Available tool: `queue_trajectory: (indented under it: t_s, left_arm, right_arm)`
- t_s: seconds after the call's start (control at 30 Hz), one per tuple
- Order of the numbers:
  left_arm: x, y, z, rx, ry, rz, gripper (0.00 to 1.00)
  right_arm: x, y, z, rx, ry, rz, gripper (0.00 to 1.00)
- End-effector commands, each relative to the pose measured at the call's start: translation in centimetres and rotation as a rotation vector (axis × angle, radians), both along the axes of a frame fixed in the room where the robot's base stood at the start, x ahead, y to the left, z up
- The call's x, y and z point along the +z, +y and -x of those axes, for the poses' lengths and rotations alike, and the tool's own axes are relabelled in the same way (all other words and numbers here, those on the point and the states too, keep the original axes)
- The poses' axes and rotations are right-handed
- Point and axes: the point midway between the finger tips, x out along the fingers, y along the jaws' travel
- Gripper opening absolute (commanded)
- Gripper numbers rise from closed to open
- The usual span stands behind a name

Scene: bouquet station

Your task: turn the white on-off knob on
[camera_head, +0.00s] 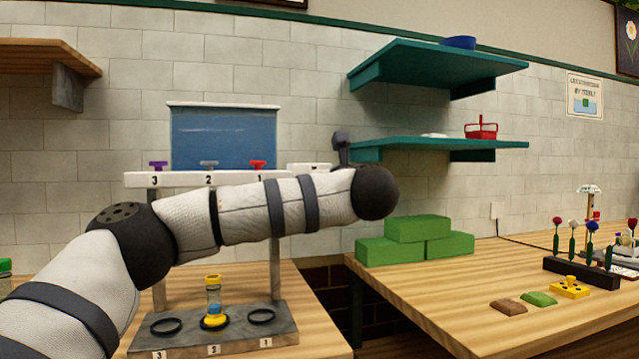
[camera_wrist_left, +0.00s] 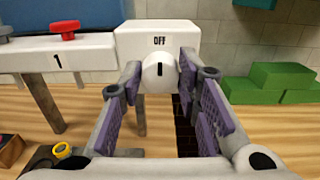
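The white on-off knob (camera_wrist_left: 158,74) is on the front of a white box (camera_wrist_left: 130,45) in the left wrist view. Its black mark stands upright, under the word OFF. My left gripper (camera_wrist_left: 160,80) is open, with one purple-padded finger on each side of the knob. A small gap shows between the knob and each finger. In the head view the top of the white box (camera_head: 308,166) shows behind my left arm, which hides the knob and most of the gripper. My right gripper is in neither view.
Left of the box is a white rail with numbered valves, including a red one (camera_wrist_left: 66,29). A vial (camera_head: 213,295) stands on the grey base (camera_head: 180,340) below. Green blocks (camera_head: 415,229) lie right, under a teal shelf (camera_head: 400,148).

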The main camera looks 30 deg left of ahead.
Motion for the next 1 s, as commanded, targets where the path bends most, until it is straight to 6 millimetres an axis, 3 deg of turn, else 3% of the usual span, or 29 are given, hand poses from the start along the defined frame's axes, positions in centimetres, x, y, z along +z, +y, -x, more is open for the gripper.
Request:
queue_trajectory:
  t_s: [0.47, 0.7, 1.0]
  left_arm:
    - [0.6, 0.0, 0.3, 0.002, 0.088, -0.082, 0.02]
    - [0.7, -0.1, 0.2, 0.002, 0.246, -0.218, 0.02]
    - [0.1, -0.1, -0.1, 0.002, 0.469, -0.404, 0.02]
  right_arm:
    - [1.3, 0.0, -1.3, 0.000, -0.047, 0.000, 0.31]
    - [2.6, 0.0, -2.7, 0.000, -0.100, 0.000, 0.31]
    - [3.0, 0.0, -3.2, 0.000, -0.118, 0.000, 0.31]
